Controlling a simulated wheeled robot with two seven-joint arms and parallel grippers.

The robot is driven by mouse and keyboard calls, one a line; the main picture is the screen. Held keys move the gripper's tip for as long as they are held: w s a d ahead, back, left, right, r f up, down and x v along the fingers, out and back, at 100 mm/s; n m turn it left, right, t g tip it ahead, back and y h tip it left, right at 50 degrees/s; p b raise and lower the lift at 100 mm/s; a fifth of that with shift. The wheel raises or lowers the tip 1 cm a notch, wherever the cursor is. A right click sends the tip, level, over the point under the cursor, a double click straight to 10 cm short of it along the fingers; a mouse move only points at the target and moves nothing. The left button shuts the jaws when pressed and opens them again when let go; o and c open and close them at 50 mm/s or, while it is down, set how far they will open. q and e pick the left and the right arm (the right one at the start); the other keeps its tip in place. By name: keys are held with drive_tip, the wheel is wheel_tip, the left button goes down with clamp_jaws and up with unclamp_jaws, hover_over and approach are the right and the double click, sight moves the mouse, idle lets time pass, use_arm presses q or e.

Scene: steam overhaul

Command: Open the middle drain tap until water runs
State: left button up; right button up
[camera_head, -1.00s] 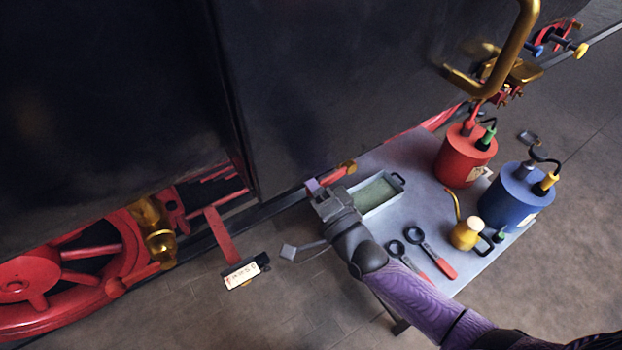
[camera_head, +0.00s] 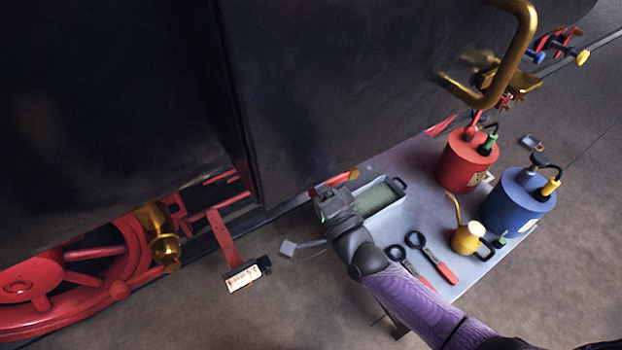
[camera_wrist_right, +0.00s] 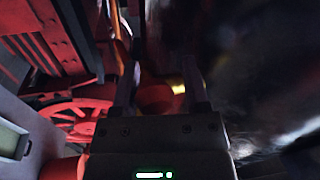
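A small red piece with a brass end (camera_head: 350,175) sticks out low beside the dark side of the engine. I cannot tell for sure whether it is the middle drain tap. My right gripper (camera_head: 322,190) is close beside it, over the near-left corner of the table, and hides part of it. In the right wrist view my right gripper (camera_wrist_right: 160,88) has its two fingers apart. A red round part (camera_wrist_right: 154,97) and a small yellow spot (camera_wrist_right: 179,89) show between or beyond them. Contact cannot be told. No running water shows. My left gripper is out of view.
The grey table (camera_head: 420,180) holds a tray (camera_head: 378,197), a red can (camera_head: 466,160), a blue can (camera_head: 515,200), a yellow oil can (camera_head: 466,238) and two red-handled tools (camera_head: 432,258). A labelled post (camera_head: 243,277) stands left, near a red wheel (camera_head: 70,280).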

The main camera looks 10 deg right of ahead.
drive_tip(key=shift+o, duration=0.9)
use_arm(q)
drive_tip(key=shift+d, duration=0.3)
use_arm(e)
drive_tip(key=shift+f, duration=0.1)
drive_tip(key=shift+s+f, duration=0.1)
drive_tip(key=shift+s, duration=0.2)
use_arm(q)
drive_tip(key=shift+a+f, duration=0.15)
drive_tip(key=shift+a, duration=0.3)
use_arm(e)
drive_tip(key=v, duration=0.9)
drive_tip(key=shift+s, duration=0.15)
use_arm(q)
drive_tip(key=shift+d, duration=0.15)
use_arm(e)
drive_tip(key=shift+d, duration=0.1)
